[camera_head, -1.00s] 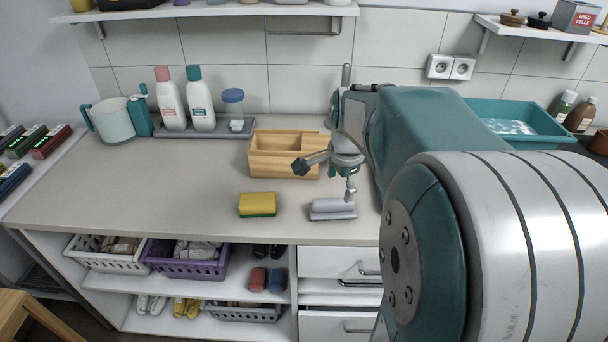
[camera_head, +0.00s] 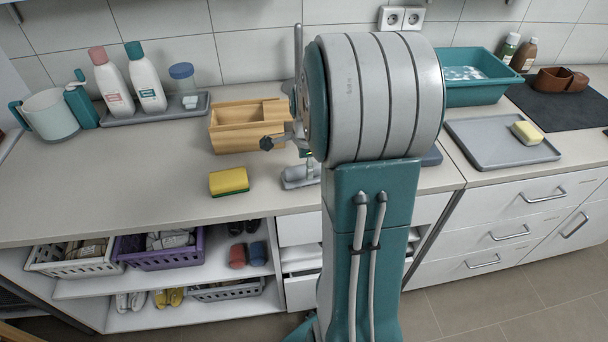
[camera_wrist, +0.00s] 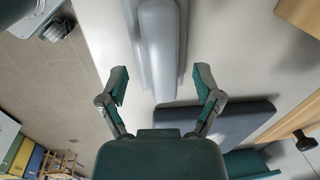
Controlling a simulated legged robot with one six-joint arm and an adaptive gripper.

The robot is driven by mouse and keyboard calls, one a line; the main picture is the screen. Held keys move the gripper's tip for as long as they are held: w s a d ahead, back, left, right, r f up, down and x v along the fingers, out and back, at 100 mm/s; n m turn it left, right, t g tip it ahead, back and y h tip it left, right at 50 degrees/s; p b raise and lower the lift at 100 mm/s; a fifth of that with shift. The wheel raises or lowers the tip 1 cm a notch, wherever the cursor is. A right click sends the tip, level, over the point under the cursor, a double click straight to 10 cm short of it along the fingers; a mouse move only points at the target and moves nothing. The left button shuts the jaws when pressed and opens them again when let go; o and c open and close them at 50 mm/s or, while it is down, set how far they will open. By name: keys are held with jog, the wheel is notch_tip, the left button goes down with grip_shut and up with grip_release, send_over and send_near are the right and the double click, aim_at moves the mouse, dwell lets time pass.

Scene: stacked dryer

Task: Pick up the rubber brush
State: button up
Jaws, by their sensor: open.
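A grey object that looks like the rubber brush (camera_head: 296,177) lies on the countertop near its front edge, partly hidden behind my arm in the head view. In the wrist view the brush (camera_wrist: 160,42) shows as a long rounded grey body on a wider, flat grey base. My gripper (camera_wrist: 160,82) is open and empty. Its two fingers stand apart on either side of the near end of the brush in the picture, and I see no contact. In the head view my gripper is mostly hidden behind my arm.
A yellow sponge (camera_head: 228,181) lies left of the brush, and a wooden box (camera_head: 240,137) stands behind. A dark flat slab (camera_wrist: 222,120) lies close by in the wrist view. A grey tray (camera_head: 480,152) is at right.

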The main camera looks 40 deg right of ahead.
notch_tip(320, 180, down, 2)
jog(key=shift+w+d, duration=0.1)
jog(key=shift+d, duration=0.05)
jog(key=shift+d+f, duration=0.15)
jog(key=shift+d, duration=0.1)
jog(key=shift+a, duration=0.15)
grip_shut()
jog(key=shift+r, duration=0.7)
jog(key=s+d+r, duration=0.9)
jog(key=d+r, duration=0.1)
jog(key=r, duration=0.1)
jog(key=shift+s+d+r, duration=0.2)
jog(key=shift+s+r, duration=0.05)
jog(key=shift+r, duration=0.1)
